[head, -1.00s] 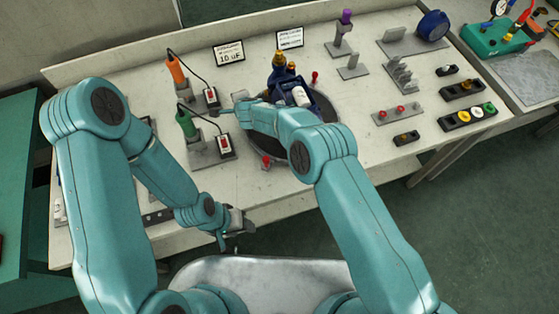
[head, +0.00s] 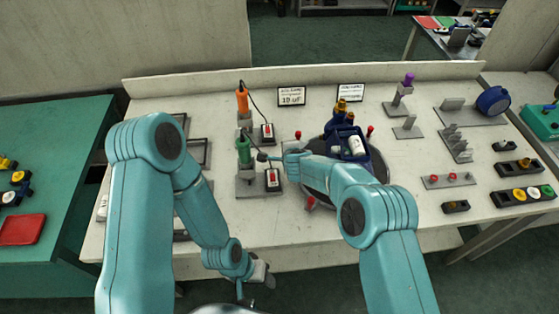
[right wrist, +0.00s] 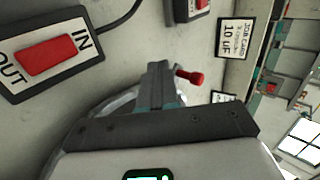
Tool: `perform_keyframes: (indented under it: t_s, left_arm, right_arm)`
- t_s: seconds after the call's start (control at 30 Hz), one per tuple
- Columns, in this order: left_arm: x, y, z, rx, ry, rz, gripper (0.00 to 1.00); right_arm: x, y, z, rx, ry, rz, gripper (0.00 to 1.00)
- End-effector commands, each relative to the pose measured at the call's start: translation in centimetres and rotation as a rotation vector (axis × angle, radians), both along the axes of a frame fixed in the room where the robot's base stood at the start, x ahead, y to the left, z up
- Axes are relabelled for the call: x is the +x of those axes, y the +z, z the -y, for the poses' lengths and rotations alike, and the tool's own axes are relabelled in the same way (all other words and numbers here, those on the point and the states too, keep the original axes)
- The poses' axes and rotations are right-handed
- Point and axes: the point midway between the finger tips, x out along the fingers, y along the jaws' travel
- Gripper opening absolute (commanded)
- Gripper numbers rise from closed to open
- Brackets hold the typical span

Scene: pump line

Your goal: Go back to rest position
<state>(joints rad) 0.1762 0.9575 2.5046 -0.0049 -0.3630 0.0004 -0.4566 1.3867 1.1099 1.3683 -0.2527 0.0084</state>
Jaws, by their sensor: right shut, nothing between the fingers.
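My right gripper (head: 265,157) is shut and empty above the bench. In the head view it is between two small boxes with red rocker switches, an upper switch box (head: 267,133) and a lower switch box (head: 272,179). In the right wrist view its closed fingers (right wrist: 161,85) point toward a red knob (right wrist: 190,77), and nothing is between them. The IN/OUT switch box (right wrist: 48,54) is at upper left there. My left gripper (head: 258,276) hangs low at the bench's front edge. It is small and partly hidden, so its jaw opening is unclear.
The blue pump (head: 345,140) stands on a round dark plate beside my right forearm. An orange-handled tool (head: 241,100) and a green-handled tool (head: 243,151) stand in holders near the switches. Fixtures fill the bench's right side. A green table (head: 60,150) is at left.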

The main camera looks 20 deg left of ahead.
Motion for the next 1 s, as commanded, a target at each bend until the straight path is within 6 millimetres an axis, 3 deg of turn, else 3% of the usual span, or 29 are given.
perform_keyframes:
  t_s: [0.2, 0.43, 1.0]
  left_arm:
    - [0.0, -1.9, 0.0, 0.0, 0.0, 0.0, 0.49]
    - [0.0, -2.4, 0.0, 0.0, 0.0, 0.0, 0.49]
    - [0.0, -2.4, 0.0, 0.0, 0.0, 0.0, 0.49]
  right_arm:
    - [-2.4, 2.3, -0.1, 0.001, 0.001, 0.002, 0.0]
    - [-5.0, 4.9, -0.4, 0.002, -0.001, 0.0, 0.0]
    - [-6.1, 5.3, -0.4, 0.001, -0.001, 0.0, 0.0]
